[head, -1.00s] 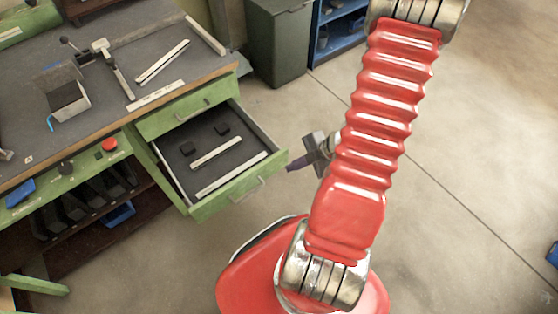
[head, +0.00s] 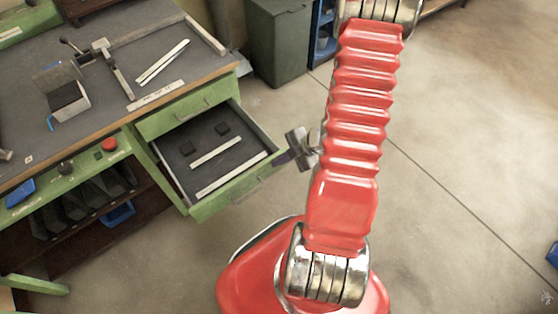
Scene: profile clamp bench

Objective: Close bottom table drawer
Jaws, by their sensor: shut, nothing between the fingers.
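The bottom drawer (head: 225,201) of the green table is pulled out, with its green front and handle facing the lower right. Inside lie pale strips (head: 216,153) and small dark blocks. The upper drawer (head: 182,111) above it is shut. My gripper (head: 282,158) is shut and empty. It is at the right end of the bottom drawer's front, and its dark fingertips overlap the corner in the picture. I cannot tell whether they touch it. My red arm partly hides the gripper's wrist.
The bench top (head: 115,60) carries a clamp, pale profiles and a small box (head: 68,100).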

